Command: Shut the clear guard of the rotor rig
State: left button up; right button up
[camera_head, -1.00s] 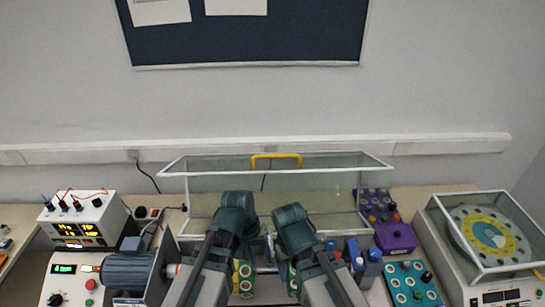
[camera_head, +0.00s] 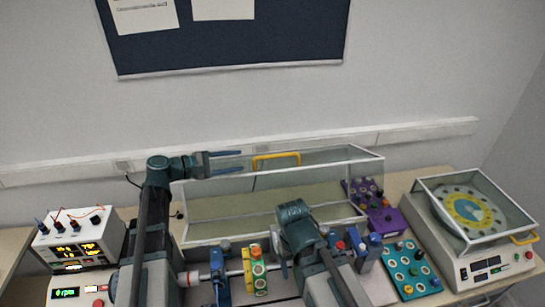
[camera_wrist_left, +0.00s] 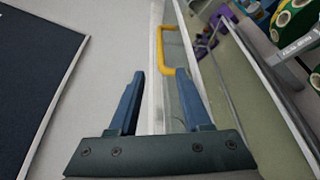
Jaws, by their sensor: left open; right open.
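The clear guard (camera_head: 330,160) of the rotor rig stands raised behind the rig, with a pale frame. Its yellow handle (camera_head: 276,160) is on the upper front edge and also shows in the left wrist view (camera_wrist_left: 161,48). My left gripper (camera_head: 241,163) is open and empty, its fingers pointing right along the guard's top edge, just left of the handle. In the left wrist view the open fingers (camera_wrist_left: 160,73) have the handle just beyond their tips; I cannot tell if they touch. My right gripper (camera_head: 284,266) hangs over the rig, open, its fingers mostly hidden behind its wrist.
The rotor rig (camera_head: 258,277) lies below the guard. A second rig with a disc under a clear cover (camera_head: 475,210) stands at the right. A white meter box (camera_head: 80,240) is at the left. A purple box (camera_head: 385,221) and teal tray (camera_head: 408,272) sit right of the rig.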

aim_at(265, 158)
pick_arm(q)
jog(key=b+x, duration=0.3)
jog(key=x, duration=1)
jog(key=shift+w+d, duration=0.15)
jog(key=shift+d, duration=0.1)
grip_shut()
jog(key=shift+f, duration=0.1)
dwell(0.9)
